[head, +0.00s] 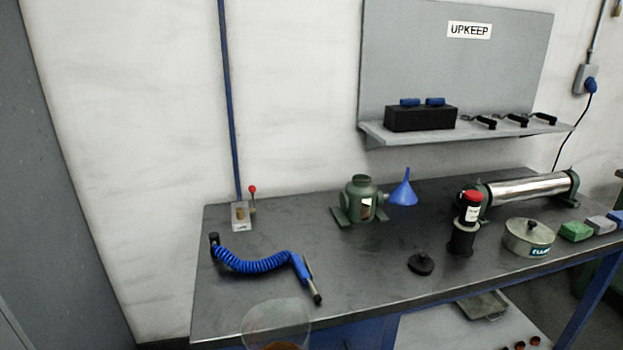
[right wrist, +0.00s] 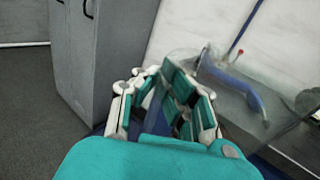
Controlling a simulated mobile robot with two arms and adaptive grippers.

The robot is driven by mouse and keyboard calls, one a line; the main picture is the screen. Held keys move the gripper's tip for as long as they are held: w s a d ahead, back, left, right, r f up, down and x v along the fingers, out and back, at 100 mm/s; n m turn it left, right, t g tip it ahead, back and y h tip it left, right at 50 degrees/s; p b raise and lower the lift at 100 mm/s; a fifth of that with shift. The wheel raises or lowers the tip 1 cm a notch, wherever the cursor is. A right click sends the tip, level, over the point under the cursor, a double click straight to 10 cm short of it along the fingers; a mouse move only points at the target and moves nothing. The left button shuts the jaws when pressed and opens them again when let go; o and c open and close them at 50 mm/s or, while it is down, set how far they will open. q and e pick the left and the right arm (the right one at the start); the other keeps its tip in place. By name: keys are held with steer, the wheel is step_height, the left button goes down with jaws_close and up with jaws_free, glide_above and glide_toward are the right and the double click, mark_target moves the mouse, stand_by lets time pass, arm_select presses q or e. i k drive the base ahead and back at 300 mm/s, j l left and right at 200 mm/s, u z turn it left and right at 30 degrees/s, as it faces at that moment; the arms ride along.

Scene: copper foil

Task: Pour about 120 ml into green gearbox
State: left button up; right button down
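The green gearbox (head: 352,213) stands upright on the bench, with an open round neck on top and a pale patch on its front. A clear vessel (head: 270,318) shows at the bottom edge of the head view, in front of the bench, with amber liquid low in it. In the right wrist view the fingers of my right gripper (right wrist: 165,100) stand beside the clear vessel (right wrist: 285,125) and appear closed on it; the exact contact is hard to see. A blue funnel (head: 404,192) stands mouth-down right of the gearbox. My left gripper is out of view.
A black bottle with a red cap (head: 466,222), a black round cap (head: 421,264) and a round tin (head: 528,238) stand right. A blue coiled hose (head: 250,264) lies left. The bench top (head: 345,270) is clear in front of the gearbox.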

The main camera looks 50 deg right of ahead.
mark_target(361, 201)
steer(key=k+l+u, duration=0.2)
steer(key=l+u, duration=0.25)
steer(key=k+l+u, duration=0.25)
steer(key=u, duration=0.2)
steer(key=k+l+u, duration=0.3)
steer(key=u, duration=0.15)
steer(key=k+l+u, duration=0.1)
steer(key=k, duration=0.35)
steer(key=k+l+u, duration=0.15)
steer(key=k, duration=0.25)
steer(key=k+l+u, duration=0.1)
steer(key=k, duration=0.35)
steer(key=k+l, duration=0.2)
steer(key=k, duration=0.3)
steer(key=k+l, duration=0.15)
steer(key=k, duration=0.35)
